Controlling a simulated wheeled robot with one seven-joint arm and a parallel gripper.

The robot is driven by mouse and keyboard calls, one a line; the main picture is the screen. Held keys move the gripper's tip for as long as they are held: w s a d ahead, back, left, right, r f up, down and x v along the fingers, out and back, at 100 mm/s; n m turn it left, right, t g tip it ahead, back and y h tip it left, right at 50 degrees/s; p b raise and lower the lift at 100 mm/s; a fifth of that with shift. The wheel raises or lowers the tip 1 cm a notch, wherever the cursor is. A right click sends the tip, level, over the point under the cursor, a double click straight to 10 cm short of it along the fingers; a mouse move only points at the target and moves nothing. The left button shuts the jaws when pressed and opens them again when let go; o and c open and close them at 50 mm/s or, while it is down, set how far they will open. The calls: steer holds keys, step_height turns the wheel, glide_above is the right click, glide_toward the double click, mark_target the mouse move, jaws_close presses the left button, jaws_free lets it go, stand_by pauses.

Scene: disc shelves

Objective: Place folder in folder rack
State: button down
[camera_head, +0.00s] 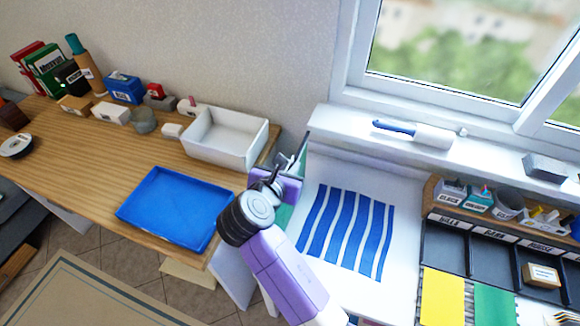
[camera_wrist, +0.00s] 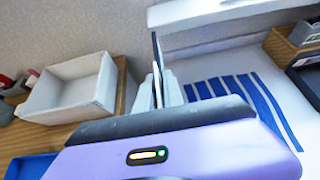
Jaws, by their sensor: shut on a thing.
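My gripper (camera_head: 288,170) is raised near the right end of the wooden desk, left of the striped cloth. It is shut on a thin flat folder, seen almost edge-on as a dark upright sheet (camera_head: 303,150). In the wrist view the folder (camera_wrist: 156,50) stands up between the grey fingers of my gripper (camera_wrist: 158,92). Most of its face is hidden by the narrow angle. A black rack with labelled compartments (camera_head: 478,259) is at the right, apart from my gripper. A yellow folder (camera_head: 442,298) and a green folder (camera_head: 494,305) show at its front.
A white bin (camera_head: 262,143) and a blue tray (camera_head: 125,213) are on the wooden desk (camera_head: 90,165). A blue-and-white striped cloth (camera_head: 345,235) lies on the white surface between my gripper and the rack. A windowsill (camera_head: 340,122) runs behind. Small labelled boxes (camera_head: 477,199) line the rack's back.

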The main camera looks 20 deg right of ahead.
steer(key=c, duration=1.5)
jaws_free()
steer(key=shift+f, duration=0.1)
steer(key=shift+o, duration=0.2)
